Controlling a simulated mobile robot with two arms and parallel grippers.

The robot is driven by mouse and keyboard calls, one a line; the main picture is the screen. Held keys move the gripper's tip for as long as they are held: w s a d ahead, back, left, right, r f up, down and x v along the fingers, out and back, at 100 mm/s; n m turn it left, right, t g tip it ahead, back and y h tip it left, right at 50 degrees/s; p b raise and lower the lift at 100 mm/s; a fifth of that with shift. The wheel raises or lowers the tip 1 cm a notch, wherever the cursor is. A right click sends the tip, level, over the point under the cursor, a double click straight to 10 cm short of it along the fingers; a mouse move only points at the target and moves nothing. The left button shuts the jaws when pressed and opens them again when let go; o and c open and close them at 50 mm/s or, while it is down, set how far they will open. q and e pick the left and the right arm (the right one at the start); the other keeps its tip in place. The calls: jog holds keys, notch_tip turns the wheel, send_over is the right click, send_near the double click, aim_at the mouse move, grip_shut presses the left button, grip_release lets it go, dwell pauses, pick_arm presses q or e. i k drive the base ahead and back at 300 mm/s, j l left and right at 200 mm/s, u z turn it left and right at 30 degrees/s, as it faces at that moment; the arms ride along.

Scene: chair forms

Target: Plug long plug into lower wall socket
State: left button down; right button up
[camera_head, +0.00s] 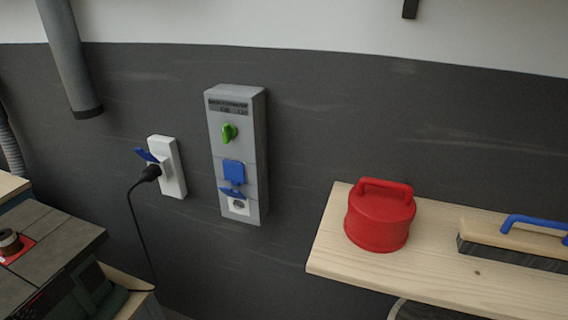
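A black plug (151,173) with a black cable (140,230) is at the white wall socket (170,166) on the left and seems to sit in it. A raised blue lid (147,155) is just above the plug. To the right, a grey wall box (254,150) carries a green knob (229,132), a closed blue flap (234,171) and a raised lower blue flap (232,193). Under that raised flap a pale socket (238,206) is exposed and empty. The cable hangs down toward the bench on the left. Neither of my grippers shows.
A red canister (381,218) and a brush with a blue handle (515,236) stand on a wooden shelf (440,285) at the right. A bench with dark tops (50,240) is at the lower left. A grey pipe (66,55) hangs at the upper left. The wall before the box is unobstructed.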

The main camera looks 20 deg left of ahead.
aim_at(154, 170)
jog(key=u, duration=1.4)
